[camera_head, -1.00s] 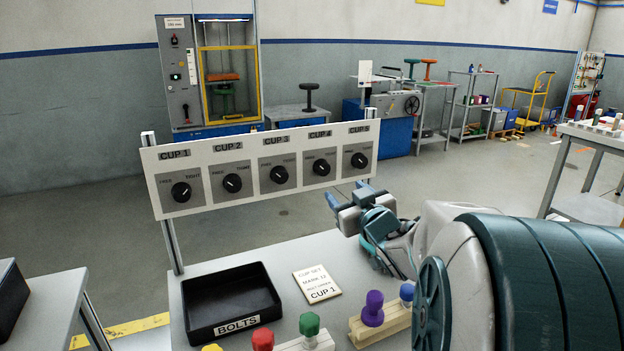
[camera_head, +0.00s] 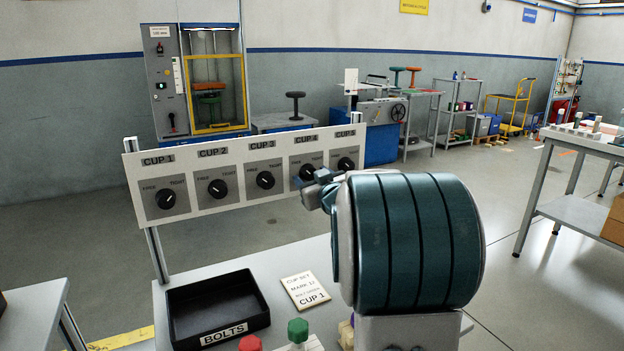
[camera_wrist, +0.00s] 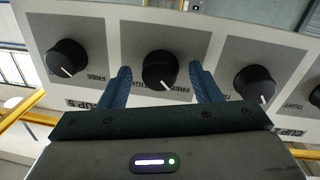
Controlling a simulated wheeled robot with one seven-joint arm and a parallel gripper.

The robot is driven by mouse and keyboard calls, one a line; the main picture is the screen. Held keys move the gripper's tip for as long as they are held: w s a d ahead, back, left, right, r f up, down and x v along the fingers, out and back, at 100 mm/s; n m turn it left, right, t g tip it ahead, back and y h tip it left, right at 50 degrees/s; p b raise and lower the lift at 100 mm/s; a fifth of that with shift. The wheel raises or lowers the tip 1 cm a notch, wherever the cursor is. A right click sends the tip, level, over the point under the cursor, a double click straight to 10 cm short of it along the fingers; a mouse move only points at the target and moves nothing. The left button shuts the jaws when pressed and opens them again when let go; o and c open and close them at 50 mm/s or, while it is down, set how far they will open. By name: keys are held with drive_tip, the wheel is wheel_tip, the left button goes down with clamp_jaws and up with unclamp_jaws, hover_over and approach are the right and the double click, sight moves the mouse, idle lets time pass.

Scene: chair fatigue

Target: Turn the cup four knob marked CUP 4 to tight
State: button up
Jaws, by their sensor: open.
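The CUP 4 knob (camera_head: 307,171) is round and black with a white pointer line, on a grey plate of the upright white panel (camera_head: 135,183). My gripper (camera_head: 313,181) is at this knob in the head view and hides part of it. In the wrist view, turned upside down, the open blue fingers of my gripper (camera_wrist: 159,72) stand either side of the middle knob (camera_wrist: 160,69), with gaps visible. That knob's white line points down in this view, slightly towards its FREE mark.
The CUP 5 knob (camera_head: 346,165) and CUP 3 knob (camera_head: 265,180) flank it closely. Below the panel, a bench holds a black BOLTS tray (camera_head: 180,340), a card reading CUP 1 (camera_head: 305,290) and coloured knobs. Open floor lies behind the panel.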

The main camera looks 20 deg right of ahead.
drive_tip(key=c, duration=1)
drive_tip(key=shift+a, duration=0.15)
drive_tip(key=shift+r+m+p, duration=0.1)
drive_tip(key=shift+m+p, duration=0.3)
drive_tip(key=shift+p, duration=0.1)
drive_tip(key=m+p, duration=0.2)
drive_tip(key=p, duration=0.1)
drive_tip(key=shift+r+m, duration=0.15)
drive_tip(key=shift+m, duration=0.25)
drive_tip(key=m+p, duration=0.5)
drive_tip(key=shift+r+g, duration=0.1)
drive_tip(key=shift+g, duration=0.3)
drive_tip(key=m+y+p, duration=0.1)
drive_tip(key=m+p, duration=0.3)
drive_tip(key=shift+p, duration=0.3)
drive_tip(key=m+p, duration=0.3)
drive_tip(key=m, duration=0.1)
drive_tip(key=shift+y+p, duration=0.3)
drive_tip(key=shift+p, duration=0.05)
drive_tip(key=shift+m, duration=0.3)
